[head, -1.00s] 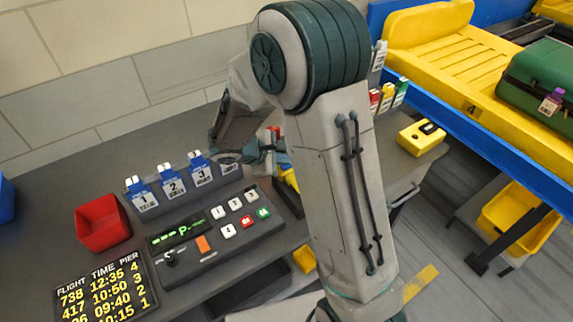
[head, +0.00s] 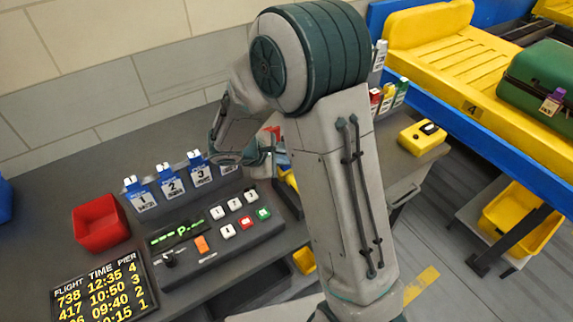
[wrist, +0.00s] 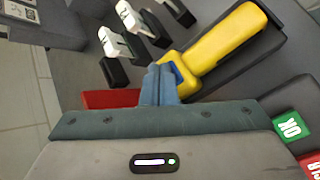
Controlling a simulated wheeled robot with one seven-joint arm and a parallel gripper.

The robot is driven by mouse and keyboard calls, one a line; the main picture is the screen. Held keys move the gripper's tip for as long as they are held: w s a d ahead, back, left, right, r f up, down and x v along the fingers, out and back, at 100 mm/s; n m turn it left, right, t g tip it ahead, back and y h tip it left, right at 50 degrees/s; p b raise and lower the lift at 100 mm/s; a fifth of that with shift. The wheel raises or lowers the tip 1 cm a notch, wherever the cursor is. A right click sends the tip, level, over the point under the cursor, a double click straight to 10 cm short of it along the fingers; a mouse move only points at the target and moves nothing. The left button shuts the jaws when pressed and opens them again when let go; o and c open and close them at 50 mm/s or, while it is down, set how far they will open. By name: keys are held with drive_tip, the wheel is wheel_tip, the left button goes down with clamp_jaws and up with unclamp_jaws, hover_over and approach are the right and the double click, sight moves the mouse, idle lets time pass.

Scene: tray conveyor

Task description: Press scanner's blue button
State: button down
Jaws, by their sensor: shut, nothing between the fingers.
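The yellow scanner (wrist: 220,45) lies in a dark cradle, just beyond and to the right of my fingertips in the wrist view. A small yellow part of it shows beside my arm in the head view (head: 290,180). In the head view my arm hides most of this.
A control panel (head: 215,262) with white, red and green keys stands left of my arm. Numbered tag holders (head: 172,182) line the desk behind it. A red bin (head: 101,224) and a flight board (head: 103,292) are at left. A yellow box (head: 423,137) sits at right.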

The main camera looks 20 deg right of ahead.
sight(284, 169)
drive_tip(key=shift+r, duration=0.1)
drive_tip(key=shift+r+p, duration=0.45)
drive_tip(key=shift+r, duration=0.3)
drive_tip(key=shift+r+p, duration=1.6)
drive_tip(key=shift+r, duration=0.9)
drive_tip(key=s+r+m+y, duration=0.2)
drive_tip(key=s+r+m, duration=0.2)
drive_tip(key=s, duration=0.3)
drive_tip(key=s+d+r+m+y, duration=0.1)
drive_tip(key=s+r+m+y, duration=0.2)
drive_tip(key=s+m, duration=0.2)
drive_tip(key=s+r+m+y, duration=0.3)
drive_tip(key=s+r+m, duration=0.1)
drive_tip(key=s, duration=0.5)
drive_tip(key=shift+d+r+m, duration=0.15)
drive_tip(key=shift+r+m, duration=0.15)
drive_tip(key=shift+m, duration=0.1)
